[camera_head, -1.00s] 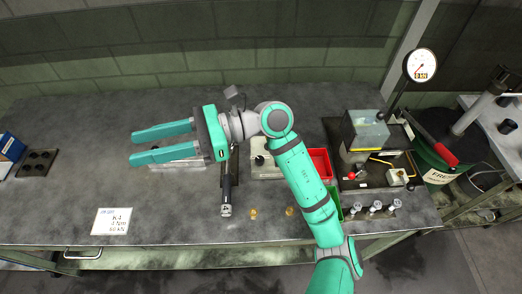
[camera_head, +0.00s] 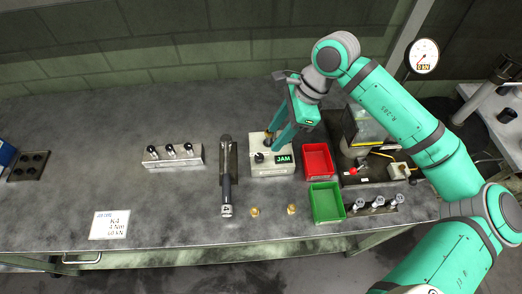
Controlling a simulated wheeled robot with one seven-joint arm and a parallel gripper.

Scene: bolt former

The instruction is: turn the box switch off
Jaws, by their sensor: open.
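A pale box (camera_head: 258,171) stands on the bench with a lit green display (camera_head: 284,159) reading JAM. A dark knob (camera_head: 259,157) sits on its top, and a small brass-coloured part shows behind the knob at the fingers. Which of these is the switch, and its position, I cannot tell. My gripper (camera_head: 273,141) points down at the box from behind, its green fingers open. The fingertips are at the top of the box by the brass-coloured part; whether they touch it I cannot tell.
Red (camera_head: 318,160) and green (camera_head: 326,203) bins stand right of the box. Two brass pieces (camera_head: 254,212) lie in front. A press (camera_head: 365,135) with a dial gauge (camera_head: 423,56) stands at right.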

